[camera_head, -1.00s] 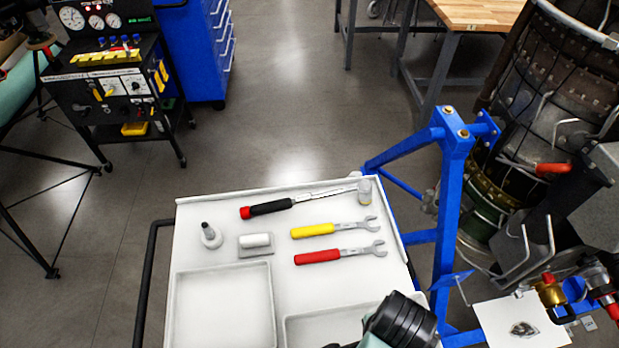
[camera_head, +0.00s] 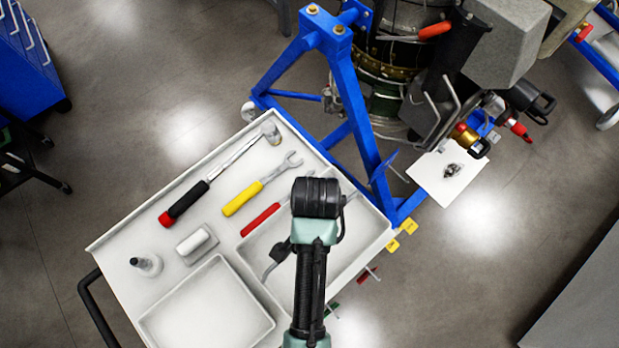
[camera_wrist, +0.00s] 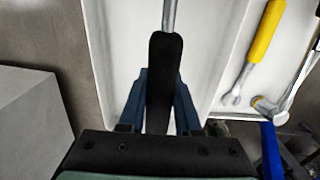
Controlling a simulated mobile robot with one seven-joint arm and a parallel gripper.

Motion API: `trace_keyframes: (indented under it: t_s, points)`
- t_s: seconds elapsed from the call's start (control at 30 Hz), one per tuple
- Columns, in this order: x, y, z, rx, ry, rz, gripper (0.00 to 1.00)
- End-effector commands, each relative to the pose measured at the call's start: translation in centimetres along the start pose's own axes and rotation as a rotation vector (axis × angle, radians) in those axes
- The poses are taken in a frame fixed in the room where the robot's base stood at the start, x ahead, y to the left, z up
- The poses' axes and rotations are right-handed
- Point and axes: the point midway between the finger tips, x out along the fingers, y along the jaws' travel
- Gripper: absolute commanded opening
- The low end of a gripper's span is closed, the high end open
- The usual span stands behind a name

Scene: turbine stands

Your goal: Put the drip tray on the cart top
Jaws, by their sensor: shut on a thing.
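My gripper (camera_wrist: 160,115) is shut on a black handle (camera_wrist: 164,60) with a thin grey rod at its far end. The rod runs out of the top of the wrist view, so I cannot tell what it belongs to. The handle is over the white cart top (camera_head: 125,243); how far above is unclear. In the head view my arm hides the gripper and part of the cart's right recess. A flat white square (camera_head: 432,182) with a dark patch lies below the engine, right of the blue stand. I cannot tell whether it is the drip tray.
A torque wrench (camera_head: 208,182), a yellow wrench (camera_head: 243,199), a red wrench (camera_head: 260,219), a small bottle (camera_head: 147,265) and a white block (camera_head: 196,245) lie on the cart. A recess (camera_head: 205,318) is empty. The blue stand (camera_head: 345,75) adjoins the cart's far side.

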Motion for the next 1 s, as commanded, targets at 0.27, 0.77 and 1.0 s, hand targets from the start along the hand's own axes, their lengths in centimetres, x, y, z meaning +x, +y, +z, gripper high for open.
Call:
trace_keyframes:
  t_s: [0.27,0.77,1.0]
  points:
    - [3.0,0.0,0.0,0.000,0.000,0.001,0.00]
    - [6.2,0.0,-0.1,0.000,0.003,-0.002,0.00]
    - [6.6,0.0,0.0,0.000,0.002,-0.001,0.45]
